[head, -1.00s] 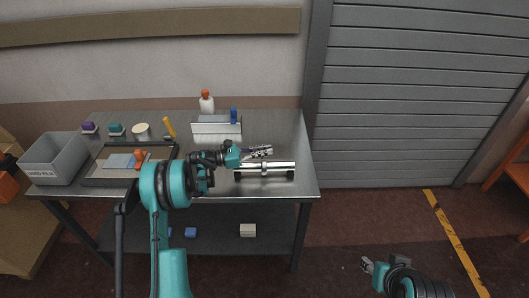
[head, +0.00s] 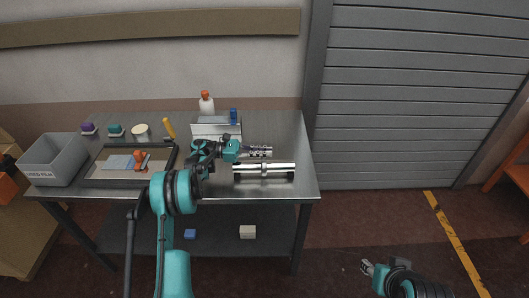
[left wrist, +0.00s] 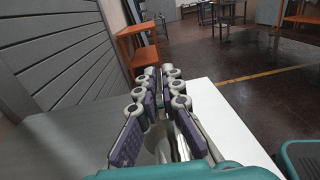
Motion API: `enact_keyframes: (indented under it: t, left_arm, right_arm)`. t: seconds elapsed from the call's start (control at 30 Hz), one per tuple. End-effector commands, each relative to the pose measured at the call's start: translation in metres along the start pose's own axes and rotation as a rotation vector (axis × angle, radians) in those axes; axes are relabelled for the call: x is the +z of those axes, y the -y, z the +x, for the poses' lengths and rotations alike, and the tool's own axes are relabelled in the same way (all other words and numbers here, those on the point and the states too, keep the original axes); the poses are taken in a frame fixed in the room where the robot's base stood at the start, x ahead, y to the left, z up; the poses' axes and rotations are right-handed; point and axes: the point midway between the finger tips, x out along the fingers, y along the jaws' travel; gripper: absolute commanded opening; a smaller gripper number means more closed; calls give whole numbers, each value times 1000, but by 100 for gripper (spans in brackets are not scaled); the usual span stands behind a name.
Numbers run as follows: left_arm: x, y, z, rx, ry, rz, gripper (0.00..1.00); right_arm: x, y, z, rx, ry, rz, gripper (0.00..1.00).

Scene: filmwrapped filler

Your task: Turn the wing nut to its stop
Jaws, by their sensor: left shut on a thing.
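A shiny metal cylinder with a band around its middle (head: 250,169) lies across the right part of the steel table. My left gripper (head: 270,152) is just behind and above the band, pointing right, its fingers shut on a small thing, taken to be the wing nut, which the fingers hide. In the left wrist view my left gripper's fingers (left wrist: 157,108) stand a little apart, with shiny metal low between them; the wing nut itself cannot be made out. My right gripper (head: 367,267) is off the table at the lower right, apparently open and empty.
Behind the cylinder stand a tray-like holder (head: 205,130), a blue item (head: 233,115) and a white bottle with an orange cap (head: 206,105). A dark tray (head: 95,180) and grey bin (head: 52,160) are at left. The table's right end (head: 305,150) is bare.

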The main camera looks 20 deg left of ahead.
Motion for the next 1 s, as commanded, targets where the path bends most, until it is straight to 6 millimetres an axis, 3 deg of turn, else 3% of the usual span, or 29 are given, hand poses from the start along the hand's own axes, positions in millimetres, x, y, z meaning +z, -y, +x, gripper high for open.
enact_keyframes:
  t: [0.03, 0.13, 0.43, 0.57, 1.0]
  left_arm:
    - [0, 0, 1, -2, -1, 0, 0]
    - [0, 0, 1, -1, -1, 0, 27]
    - [0, 0, 0, 0, 0, 0, 28]
    - [0, 0, -10, 2, 0, 0, 28]
    - [-1, 0, -98, 2, 0, 0, 28]
  right_arm:
    - [0, 0, 0, 0, 0, 0, 40]
    - [0, 0, 0, 0, 0, 0, 40]
    - [0, 0, 0, 0, 0, 0, 40]
    - [0, 0, 0, 0, 0, 0, 40]
    - [0, 0, 0, 0, 0, 0, 40]
